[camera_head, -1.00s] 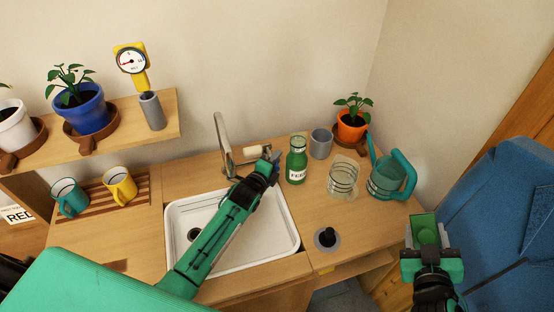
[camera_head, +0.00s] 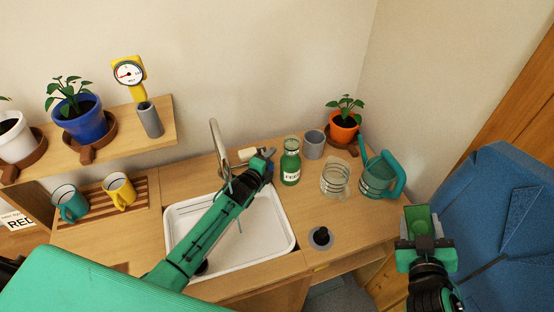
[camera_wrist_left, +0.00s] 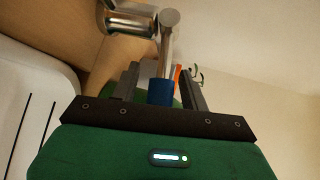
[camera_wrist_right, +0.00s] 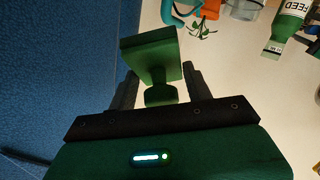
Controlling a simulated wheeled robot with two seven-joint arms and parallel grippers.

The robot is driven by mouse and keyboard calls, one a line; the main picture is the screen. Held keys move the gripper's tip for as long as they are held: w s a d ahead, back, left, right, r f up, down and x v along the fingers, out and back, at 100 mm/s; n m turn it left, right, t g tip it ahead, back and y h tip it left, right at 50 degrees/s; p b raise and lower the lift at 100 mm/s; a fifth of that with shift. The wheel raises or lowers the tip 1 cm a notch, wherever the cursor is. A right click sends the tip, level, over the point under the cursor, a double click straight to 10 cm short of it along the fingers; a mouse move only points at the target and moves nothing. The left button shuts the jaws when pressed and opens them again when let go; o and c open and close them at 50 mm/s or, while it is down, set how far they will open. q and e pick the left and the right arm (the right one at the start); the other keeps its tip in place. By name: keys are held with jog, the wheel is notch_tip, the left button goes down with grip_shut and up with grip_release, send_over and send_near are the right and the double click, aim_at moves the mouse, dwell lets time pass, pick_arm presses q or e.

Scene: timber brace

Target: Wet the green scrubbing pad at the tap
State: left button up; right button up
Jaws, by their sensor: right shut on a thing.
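The green scrubbing pad (camera_head: 419,219) is a block with a stem, held up at the right, beside the counter. In the right wrist view the pad (camera_wrist_right: 150,47) stands out past the fingertips. My right gripper (camera_head: 423,243) is shut on it. The metal tap (camera_head: 217,145) rises behind the white sink (camera_head: 282,240). A thin pale line, like water (camera_head: 239,224), shows below it. My left gripper (camera_head: 264,164) is at the tap. In the left wrist view its fingers stand apart, on either side of a blue piece (camera_wrist_left: 160,92) on a metal rod; contact is unclear.
A FEED bottle (camera_head: 290,166), a grey cup (camera_head: 314,144), a glass jar (camera_head: 336,178) and a teal watering can (camera_head: 378,180) stand right of the sink. A black-knobbed plug (camera_head: 321,238) lies in front. A blue chair (camera_head: 500,220) is at the right.

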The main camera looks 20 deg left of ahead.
pick_arm(q)
jog(key=shift+s, duration=0.1)
jog(key=b+v, duration=0.1)
jog(key=v, duration=1)
jog(key=shift+s+b, duration=0.35)
jog(key=shift+s, duration=0.05)
pick_arm(e)
jog(key=shift+f, duration=0.75)
pick_arm(q)
jog(key=shift+r, duration=0.1)
